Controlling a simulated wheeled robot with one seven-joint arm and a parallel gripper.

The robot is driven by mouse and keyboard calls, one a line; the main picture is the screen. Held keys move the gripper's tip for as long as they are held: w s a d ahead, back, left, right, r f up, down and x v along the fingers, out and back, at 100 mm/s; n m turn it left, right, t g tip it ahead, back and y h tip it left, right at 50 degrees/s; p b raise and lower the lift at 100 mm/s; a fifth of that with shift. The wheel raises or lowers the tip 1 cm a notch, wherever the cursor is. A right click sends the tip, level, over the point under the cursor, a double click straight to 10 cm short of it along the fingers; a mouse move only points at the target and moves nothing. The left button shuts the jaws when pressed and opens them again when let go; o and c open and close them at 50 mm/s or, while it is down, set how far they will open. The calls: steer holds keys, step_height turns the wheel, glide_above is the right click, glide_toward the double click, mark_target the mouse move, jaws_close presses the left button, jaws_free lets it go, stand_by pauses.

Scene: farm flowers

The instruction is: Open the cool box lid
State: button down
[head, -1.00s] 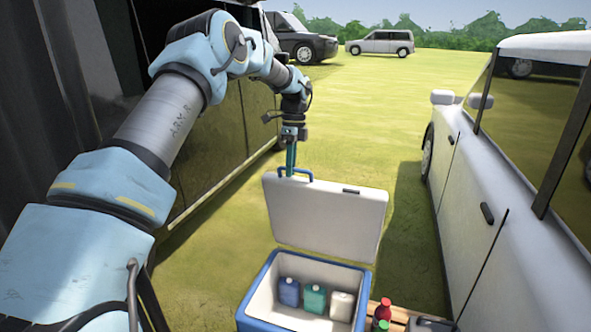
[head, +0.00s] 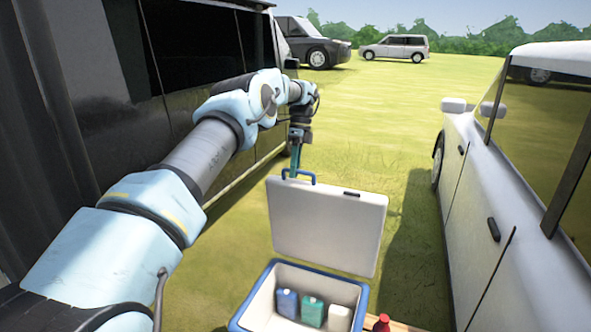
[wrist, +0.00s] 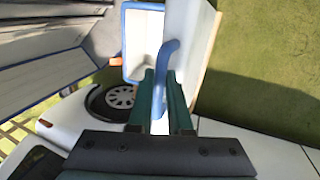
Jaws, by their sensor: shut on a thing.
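The cool box (head: 262,296) is blue outside and white inside, at the lower middle of the head view. Its white lid (head: 328,225) stands up, raised well clear of the opening. A blue handle (head: 312,176) sits on the lid's top edge at the left. My gripper (head: 294,172) is at this handle with its teal fingers pointing down. In the wrist view the fingers are shut on the blue handle (wrist: 168,60). A blue bottle (head: 287,303), a teal bottle (head: 312,311) and a white bottle (head: 339,318) stand inside the box.
A dark vehicle (head: 190,70) is close on the left and a white car (head: 480,190) close on the right. A red-capped bottle (head: 381,323) stands on a wooden surface at the box's right. Open grass (head: 390,110) lies beyond.

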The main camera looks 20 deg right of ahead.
steer(key=shift+f, duration=0.25)
steer(key=c, duration=1.1)
jaws_free()
steer(key=shift+o, duration=1.3)
steer(key=shift+r, duration=0.1)
steer(key=shift+r, duration=0.15)
step_height(320, 180, up, 8)
steer(key=shift+r, duration=0.85)
